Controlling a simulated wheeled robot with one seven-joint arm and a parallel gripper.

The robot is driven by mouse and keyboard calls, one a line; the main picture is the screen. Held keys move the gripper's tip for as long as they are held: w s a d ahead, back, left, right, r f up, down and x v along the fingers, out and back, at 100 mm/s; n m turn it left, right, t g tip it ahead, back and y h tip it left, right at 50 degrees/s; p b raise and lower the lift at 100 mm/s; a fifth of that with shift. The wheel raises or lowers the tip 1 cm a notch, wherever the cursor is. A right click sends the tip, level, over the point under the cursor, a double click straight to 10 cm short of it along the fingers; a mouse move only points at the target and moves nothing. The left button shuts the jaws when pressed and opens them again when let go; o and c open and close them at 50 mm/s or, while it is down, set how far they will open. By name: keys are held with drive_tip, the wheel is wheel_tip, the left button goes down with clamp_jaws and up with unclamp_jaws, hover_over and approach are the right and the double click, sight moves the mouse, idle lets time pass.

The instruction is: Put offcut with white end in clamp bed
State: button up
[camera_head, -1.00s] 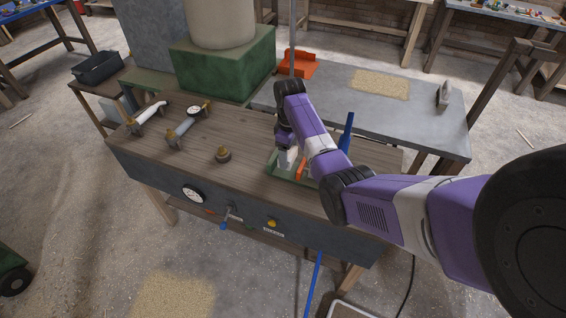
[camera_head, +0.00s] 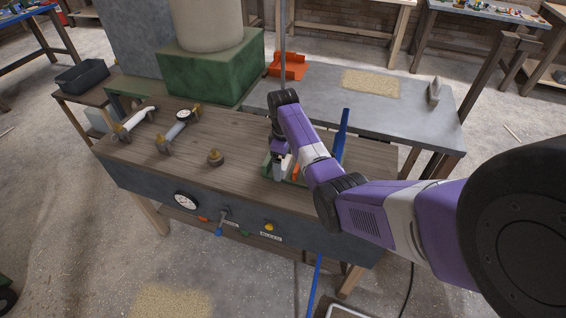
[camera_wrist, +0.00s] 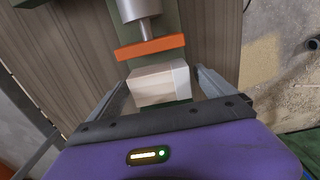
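The offcut (camera_wrist: 155,86) is a pale wooden block with a white end (camera_wrist: 181,79) on its right in the wrist view. My gripper (camera_wrist: 162,78) has one finger at each end of it, close against the block, and appears shut on it. In the head view my gripper (camera_head: 280,170) points down over the clamp bed (camera_head: 266,166), a green base on the bench. An orange clamp jaw (camera_wrist: 150,47) on a metal rod stands just beyond the block, apart from it. Whether the block's underside touches the bed is hidden.
A blue lever (camera_head: 341,135) stands upright right of the gripper. A grey table (camera_head: 420,115) lies behind. The bench middle is mostly clear.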

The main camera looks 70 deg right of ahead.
sight(283, 161)
wheel_tip(283, 161, up, 12)
drive_tip(key=p, duration=0.1)
drive_tip(key=shift+r, duration=0.2)
idle(0.3)
drive_tip(key=shift+w, duration=0.1)
idle(0.6)
